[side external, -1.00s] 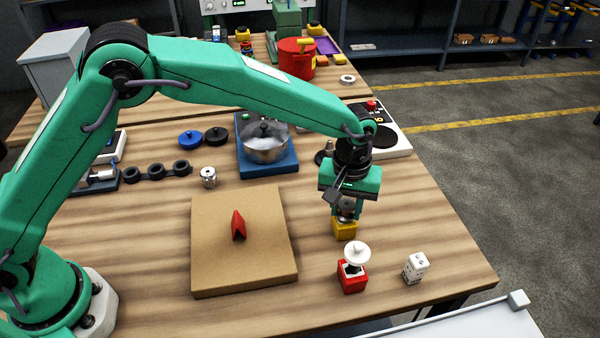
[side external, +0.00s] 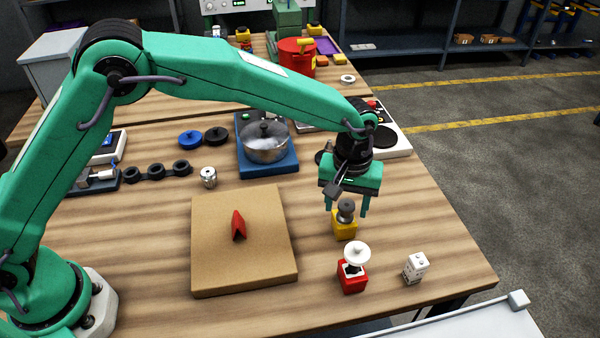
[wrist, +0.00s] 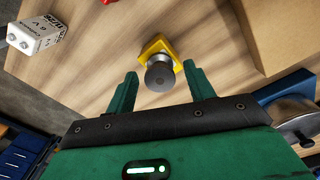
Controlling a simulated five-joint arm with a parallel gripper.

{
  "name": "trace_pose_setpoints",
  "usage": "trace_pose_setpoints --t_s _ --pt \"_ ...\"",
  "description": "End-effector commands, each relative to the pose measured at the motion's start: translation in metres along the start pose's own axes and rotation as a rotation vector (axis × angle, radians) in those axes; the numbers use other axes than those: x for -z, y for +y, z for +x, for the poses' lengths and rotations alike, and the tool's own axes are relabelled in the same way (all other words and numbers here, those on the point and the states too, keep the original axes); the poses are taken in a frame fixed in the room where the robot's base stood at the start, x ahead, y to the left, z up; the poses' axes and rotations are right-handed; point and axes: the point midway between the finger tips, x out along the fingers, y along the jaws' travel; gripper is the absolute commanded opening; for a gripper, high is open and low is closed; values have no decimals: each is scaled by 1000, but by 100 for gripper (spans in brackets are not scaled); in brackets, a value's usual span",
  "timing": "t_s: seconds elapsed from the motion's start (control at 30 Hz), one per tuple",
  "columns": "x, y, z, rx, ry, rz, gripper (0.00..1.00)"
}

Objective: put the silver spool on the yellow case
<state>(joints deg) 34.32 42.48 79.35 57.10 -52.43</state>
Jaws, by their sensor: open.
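The silver spool (side external: 346,211) stands upright on top of the yellow case (side external: 344,229). In the wrist view the spool (wrist: 160,76) shows its round grey end, with the yellow case (wrist: 157,46) around and behind it. My gripper (side external: 347,208) is open, with its fingers apart on either side just above the spool.
A red case (side external: 352,279) with a white spool (side external: 357,252) stands in front of the yellow case. A white block (side external: 416,267) is to its right. A tan board (side external: 262,263) with a red piece (side external: 239,226) lies to the left. A pot (side external: 265,145) sits behind.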

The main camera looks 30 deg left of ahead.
Motion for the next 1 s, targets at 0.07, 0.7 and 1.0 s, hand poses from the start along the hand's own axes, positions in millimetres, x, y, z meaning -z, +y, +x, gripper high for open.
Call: trace_pose_setpoints --t_s 0.07,0.7,1.0 --pt "0 1 -10 -2 2 0 53" --pt "-2 2 -100 -1 1 0 53" --pt "-2 2 -110 -1 0 0 53"
